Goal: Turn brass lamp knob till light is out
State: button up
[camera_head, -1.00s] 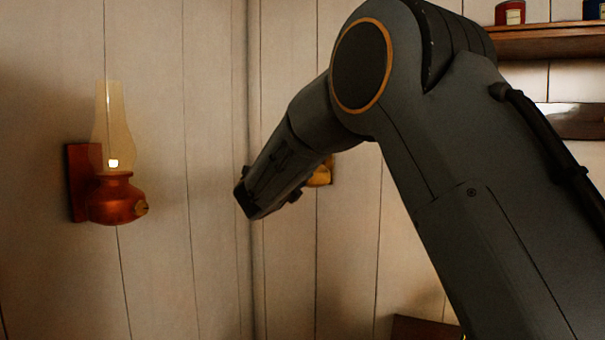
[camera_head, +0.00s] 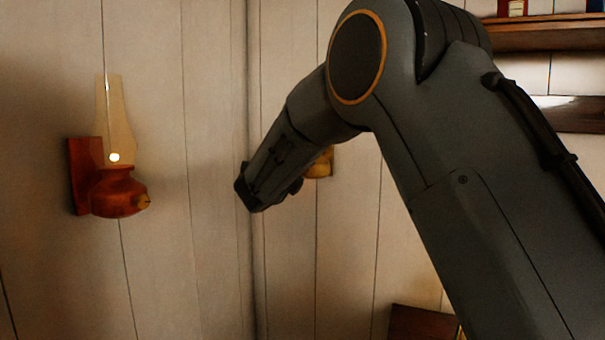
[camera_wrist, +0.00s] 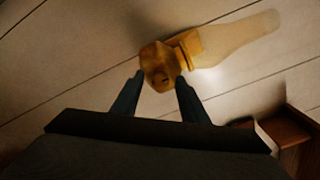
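A brass lamp (camera_wrist: 186,52) with a pale glass chimney (camera_wrist: 238,39) fills the upper middle of the wrist view. In the head view, part of its yellow body (camera_head: 322,163) shows behind my arm, on the wall by the corner. My gripper (camera_wrist: 160,82) is open, with its two dark fingers apart and pointing at the lamp's rounded end. A small dark knob-like part (camera_wrist: 161,77) shows between the fingertips. I cannot tell whether the fingers touch it. A soft glow lies on the wall beside the chimney.
A red-copper lamp (camera_head: 119,194) with a lit flame hangs on the left wall, clear of my arm. A wooden shelf (camera_head: 545,34) is at the upper right. A brown wooden object (camera_head: 422,322) is at the bottom. Bare panelled wall lies between the lamps.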

jog(key=b+v, duration=0.2)
jog(key=v, duration=0.6)
jog(key=shift+d, duration=0.1)
jog(key=s+d+f+m+g, duration=0.55)
jog(key=d+f+m, duration=0.25)
jog(key=d+f, duration=0.3)
jog(key=s+d+f+m+g, duration=0.5)
jog(key=s+d+f+m, duration=0.25)
jog(key=d+f, duration=0.3)
jog(key=s+d+f+m+g+y, duration=0.2)
jog(key=s+f+m, duration=0.4)
jog(key=s+m, duration=0.5)
jog(key=s+d+f+m+g+y, duration=0.2)
jog(key=s+f+m, duration=0.5)
jog(key=s+m, duration=0.5)
jog(key=m+g+y, duration=0.1)
jog(key=m+y, duration=0.1)
jog(key=m, duration=0.3)
jog(key=shift+s+d+f, duration=0.15)
jog(key=shift+s+d, duration=0.15)
jog(key=shift+d, duration=0.05)
